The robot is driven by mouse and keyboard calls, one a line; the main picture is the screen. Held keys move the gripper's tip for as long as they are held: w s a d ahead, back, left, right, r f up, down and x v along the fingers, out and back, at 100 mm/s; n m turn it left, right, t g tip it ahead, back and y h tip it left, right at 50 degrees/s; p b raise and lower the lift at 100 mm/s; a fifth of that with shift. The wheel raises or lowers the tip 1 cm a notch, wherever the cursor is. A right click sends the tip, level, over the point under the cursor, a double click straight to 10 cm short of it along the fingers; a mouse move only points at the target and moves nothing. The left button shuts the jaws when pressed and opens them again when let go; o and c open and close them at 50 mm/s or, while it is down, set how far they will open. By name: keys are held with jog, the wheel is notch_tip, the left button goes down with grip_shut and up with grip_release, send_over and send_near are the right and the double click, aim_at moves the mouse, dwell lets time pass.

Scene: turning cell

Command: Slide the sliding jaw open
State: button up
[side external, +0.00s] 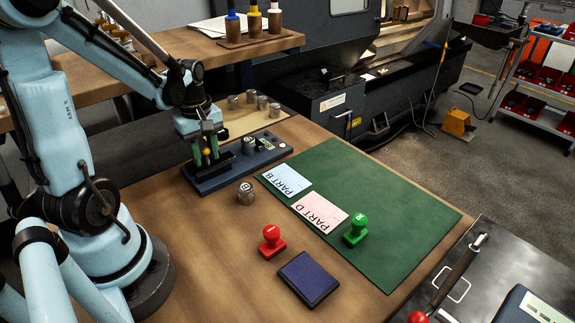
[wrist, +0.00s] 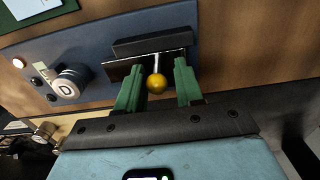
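The blue vise base (side external: 225,178) lies on the wooden bench. It also shows in the wrist view (wrist: 80,50). It bears two black jaws: the fixed-looking bar (wrist: 155,41) and, close beside it, the sliding jaw (wrist: 122,70) with a pale stem and yellow ball knob (wrist: 156,84). The knob also shows in the side view (side external: 207,152). My gripper (wrist: 160,68) has its green fingers on either side of the stem and knob, with gaps visible on both sides. Its fingers point down at the vise in the side view (side external: 205,154). I cannot tell whether either finger touches the jaw.
A metal cylinder marked D (wrist: 68,88) stands on the base beside the jaws. Another cylinder (side external: 246,194) stands on the bench nearby. Several more (side external: 250,97) stand behind. A green mat (side external: 385,215) holds cards and a green stamp; a red stamp (side external: 271,240) stands in front.

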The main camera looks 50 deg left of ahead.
jog(key=shift+r, duration=4.5)
